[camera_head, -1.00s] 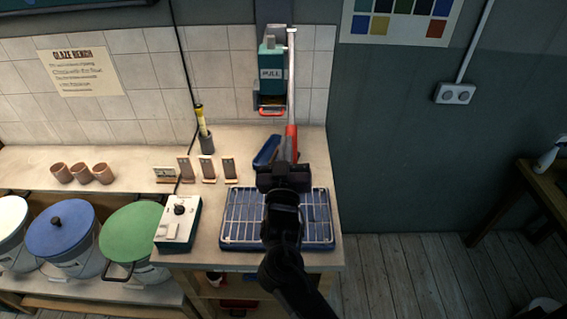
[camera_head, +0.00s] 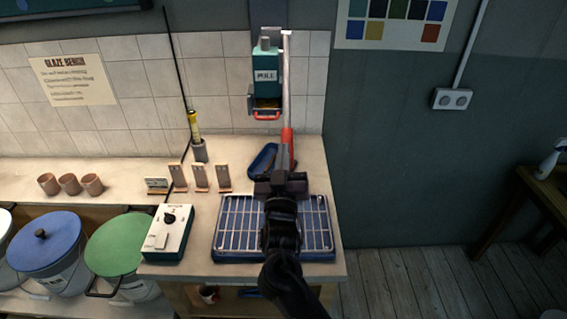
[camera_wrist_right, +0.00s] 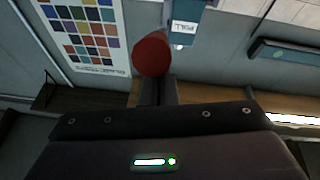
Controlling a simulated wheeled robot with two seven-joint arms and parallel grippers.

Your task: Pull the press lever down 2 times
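The press (camera_head: 266,78) is a teal box marked PULL, mounted on the tiled wall. Its lever is a long pale rod on the box's right side, with a red handle (camera_head: 287,138) at the near, lower end in the head view. My right gripper (camera_head: 286,168) is at this handle, above the bench. In the right wrist view the handle's round red end (camera_wrist_right: 151,55) covers the fingertips, and the narrow fingers (camera_wrist_right: 158,88) look closed on it. The contact itself is partly hidden. My left gripper is not in view.
A blue tray with a wire rack (camera_head: 228,228) lies under my right arm. A control box (camera_head: 170,232), upright test tiles (camera_head: 200,178) and a blue object (camera_head: 262,160) stand nearby. Small cups (camera_head: 68,184) and lidded buckets (camera_head: 120,243) are at left. Open floor lies right.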

